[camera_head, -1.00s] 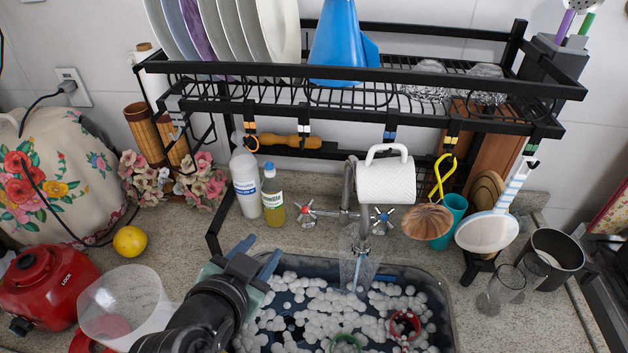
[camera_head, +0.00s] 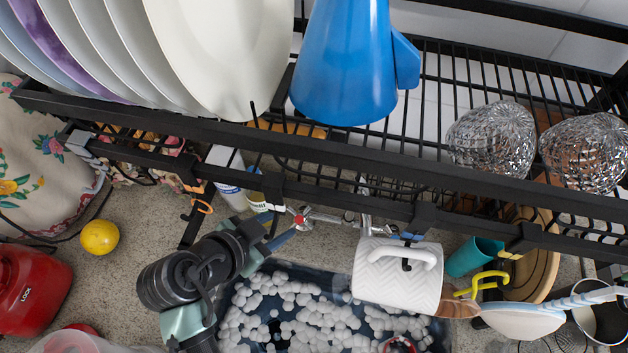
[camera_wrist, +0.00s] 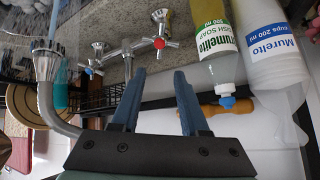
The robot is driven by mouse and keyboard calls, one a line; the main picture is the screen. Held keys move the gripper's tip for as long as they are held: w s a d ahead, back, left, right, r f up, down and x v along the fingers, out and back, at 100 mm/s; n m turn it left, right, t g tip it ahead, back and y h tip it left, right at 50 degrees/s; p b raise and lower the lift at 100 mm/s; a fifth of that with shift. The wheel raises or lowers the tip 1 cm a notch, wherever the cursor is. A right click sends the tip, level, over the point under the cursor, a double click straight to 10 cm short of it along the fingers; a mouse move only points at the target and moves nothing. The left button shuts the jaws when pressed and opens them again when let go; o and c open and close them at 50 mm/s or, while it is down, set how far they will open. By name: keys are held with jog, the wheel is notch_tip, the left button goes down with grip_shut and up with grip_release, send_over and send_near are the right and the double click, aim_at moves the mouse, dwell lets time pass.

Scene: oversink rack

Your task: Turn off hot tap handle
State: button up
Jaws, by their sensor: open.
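The hot tap handle, a metal cross with a red centre (camera_head: 300,221), sits on the tap behind the sink, below the rack. It also shows in the wrist view (camera_wrist: 160,43). My gripper (camera_head: 275,230) is open, its two blue fingers pointing at the handle from the left. In the wrist view the handle lies beyond the gap between the fingertips (camera_wrist: 160,72), which appear apart from it. A second handle with a blue centre (camera_wrist: 89,70) is left of it there. The curved metal spout (camera_wrist: 45,95) is farther left.
The black rack (camera_head: 330,165) hangs close above my gripper. A white cup (camera_head: 398,275) hangs in front of the tap. A soap bottle (camera_wrist: 214,45) and a white bottle (camera_wrist: 275,65) stand beside the red handle. The sink holds white foam balls (camera_head: 310,315).

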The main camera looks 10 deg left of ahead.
aim_at(306, 212)
jog(key=p+x, duration=0.2)
jog(key=x, duration=1)
jog(key=shift+w+d+f, duration=0.15)
jog(key=shift+d+f, duration=0.05)
jog(key=shift+f, duration=0.05)
grip_shut()
